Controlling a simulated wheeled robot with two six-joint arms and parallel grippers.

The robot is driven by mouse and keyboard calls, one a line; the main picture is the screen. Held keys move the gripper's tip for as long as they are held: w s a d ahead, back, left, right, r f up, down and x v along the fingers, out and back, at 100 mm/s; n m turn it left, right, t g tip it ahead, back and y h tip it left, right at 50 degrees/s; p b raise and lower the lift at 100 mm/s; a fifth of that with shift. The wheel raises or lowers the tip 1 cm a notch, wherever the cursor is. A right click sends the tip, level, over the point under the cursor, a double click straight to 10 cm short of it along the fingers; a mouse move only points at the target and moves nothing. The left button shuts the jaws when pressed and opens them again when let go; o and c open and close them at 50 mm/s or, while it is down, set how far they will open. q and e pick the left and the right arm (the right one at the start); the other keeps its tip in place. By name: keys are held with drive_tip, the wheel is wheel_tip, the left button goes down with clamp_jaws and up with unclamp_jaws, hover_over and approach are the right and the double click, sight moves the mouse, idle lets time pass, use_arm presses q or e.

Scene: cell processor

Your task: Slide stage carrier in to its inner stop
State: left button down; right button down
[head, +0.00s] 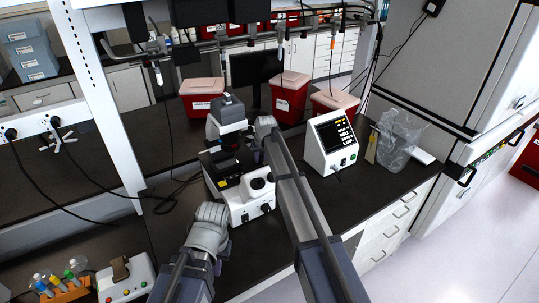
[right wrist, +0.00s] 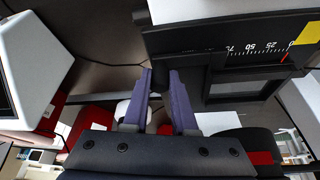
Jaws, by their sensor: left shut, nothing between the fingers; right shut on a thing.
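The microscope-like unit (head: 250,205) stands on the dark bench, with its black stage area (head: 226,166) in the middle. In the right wrist view, a dark bar with a white scale (right wrist: 205,45) has a red pointer mark between 25 and 0. The stage carrier (right wrist: 238,88) seems to be the dark frame beside this bar. My right gripper (right wrist: 162,78) is shut on a part of it at the frame's side; the held part is hard to make out. My left gripper (head: 212,214) is in front of the unit, shut and empty; its fingers are barely distinguishable.
A white control box with a lit screen (head: 333,141) stands right of the unit. Red bins (head: 290,100) stand behind. A tube rack (head: 65,290) and a button box (head: 126,280) are at lower left.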

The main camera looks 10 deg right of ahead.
drive_tip(key=shift+s+a, duration=0.15)
drive_tip(key=shift+a, duration=0.1)
drive_tip(key=c, duration=1.1)
unclamp_jaws()
drive_tip(key=o, duration=0.4)
drive_tip(key=shift+a, duration=0.1)
drive_tip(key=p+v, duration=0.7)
drive_tip(key=v, duration=0.1)
drive_tip(key=shift+f, duration=0.1)
